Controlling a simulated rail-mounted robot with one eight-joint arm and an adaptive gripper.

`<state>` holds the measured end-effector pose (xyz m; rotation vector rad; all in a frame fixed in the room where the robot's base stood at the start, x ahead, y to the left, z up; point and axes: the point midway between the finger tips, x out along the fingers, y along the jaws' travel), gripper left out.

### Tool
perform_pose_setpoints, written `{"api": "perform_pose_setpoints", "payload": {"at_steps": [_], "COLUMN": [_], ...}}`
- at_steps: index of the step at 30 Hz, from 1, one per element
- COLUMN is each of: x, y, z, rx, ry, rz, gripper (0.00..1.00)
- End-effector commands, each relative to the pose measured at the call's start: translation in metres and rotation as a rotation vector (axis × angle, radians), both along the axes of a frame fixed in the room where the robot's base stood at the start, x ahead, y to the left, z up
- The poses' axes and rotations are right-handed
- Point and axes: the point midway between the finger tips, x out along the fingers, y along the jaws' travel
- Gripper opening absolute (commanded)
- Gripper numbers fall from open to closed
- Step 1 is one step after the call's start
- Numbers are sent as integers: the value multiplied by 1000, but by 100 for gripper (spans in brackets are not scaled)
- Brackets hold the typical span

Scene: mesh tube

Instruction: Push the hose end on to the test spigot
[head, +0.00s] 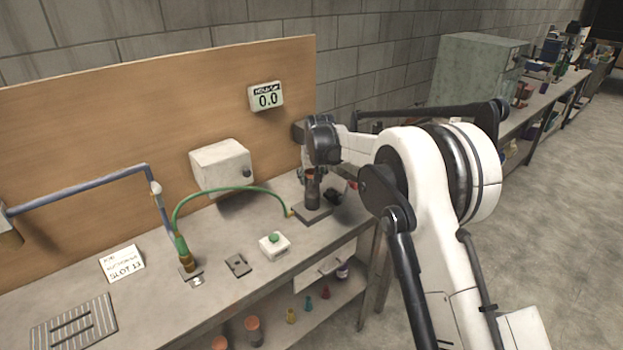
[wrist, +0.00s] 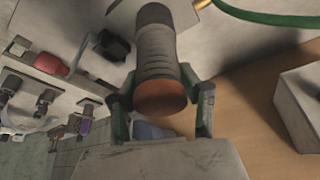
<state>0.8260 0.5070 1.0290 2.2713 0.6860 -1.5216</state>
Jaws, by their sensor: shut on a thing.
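My gripper (head: 312,178) is at the far right of the near bench, over a dark base plate (head: 313,213). In the wrist view my gripper (wrist: 160,84) is shut around a dark ribbed tube (wrist: 157,50) with a copper-orange end face (wrist: 161,101) towards the palm. The tube (head: 312,190) looks upright over the plate. I cannot tell whether it is seated on a spigot, as its lower end is unclear. A green hose (head: 235,188) arches from a brass and green fitting (head: 182,247) to a yellow connector (head: 289,212) beside the plate.
A green-button box (head: 274,245) and small grey plate (head: 238,265) lie left of the base plate. A dark object (wrist: 112,46) stands close beside the tube.

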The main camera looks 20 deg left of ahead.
Motion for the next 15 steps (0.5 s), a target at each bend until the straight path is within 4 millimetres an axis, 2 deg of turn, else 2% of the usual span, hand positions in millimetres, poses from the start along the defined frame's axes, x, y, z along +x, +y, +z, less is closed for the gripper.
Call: {"api": "perform_pose_setpoints", "payload": {"at_steps": [5, 6, 10, 15], "x": [0, 0, 0, 0], "y": [0, 0, 0, 0], "z": [-3, -4, -3, -3], "rx": [0, 0, 0, 0], "ry": [0, 0, 0, 0], "rz": [0, 0, 0, 0], "gripper": [9, 40, 58, 58]}}
